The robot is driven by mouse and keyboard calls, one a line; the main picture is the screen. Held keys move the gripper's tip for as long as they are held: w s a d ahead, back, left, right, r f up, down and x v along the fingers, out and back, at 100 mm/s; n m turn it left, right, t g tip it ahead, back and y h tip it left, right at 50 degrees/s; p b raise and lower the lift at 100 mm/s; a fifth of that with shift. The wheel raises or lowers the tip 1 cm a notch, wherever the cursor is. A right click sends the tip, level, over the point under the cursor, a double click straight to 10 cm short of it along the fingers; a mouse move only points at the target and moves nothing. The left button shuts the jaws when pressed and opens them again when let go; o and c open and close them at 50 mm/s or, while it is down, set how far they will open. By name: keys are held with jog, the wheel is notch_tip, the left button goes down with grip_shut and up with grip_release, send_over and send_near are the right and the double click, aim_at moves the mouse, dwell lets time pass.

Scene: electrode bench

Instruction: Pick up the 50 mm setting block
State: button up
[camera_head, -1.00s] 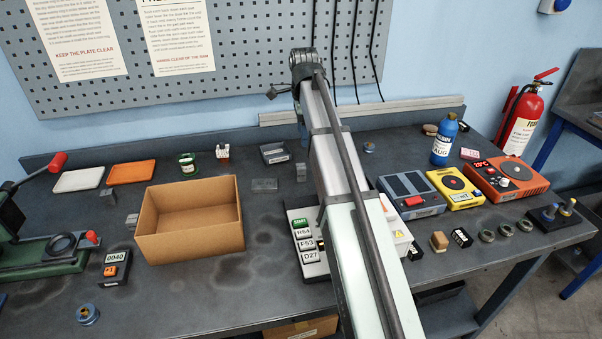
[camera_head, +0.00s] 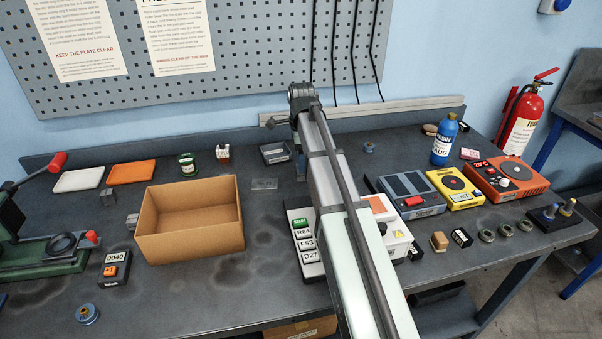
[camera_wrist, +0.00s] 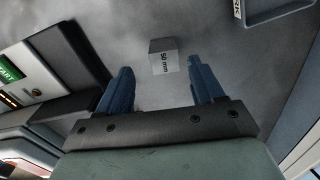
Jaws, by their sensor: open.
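The 50 mm setting block (camera_wrist: 163,57) is a small grey block labelled "50 mm". In the wrist view it sits on the dark bench top, just past my fingertips and roughly centred between them. My gripper (camera_wrist: 160,76) is open, with one blue finger on either side of the gap and nothing held. In the head view a small dark block (camera_head: 300,171) shows beside my arm, partly covered; its label cannot be read there.
A keypad panel (camera_head: 302,236) lies left of my arm. A grey tray (camera_head: 275,153) and a flat clear piece (camera_head: 264,184) are near the block. An open cardboard box (camera_head: 190,246) stands to the left. Several instruments, including a yellow one (camera_head: 455,189), stand to the right.

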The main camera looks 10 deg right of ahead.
jog(key=shift+w+f, duration=0.15)
jog(key=shift+f, duration=1)
jog(key=shift+w+f, duration=0.15)
jog(key=shift+f, duration=1)
jog(key=shift+c, duration=0.2)
grip_shut()
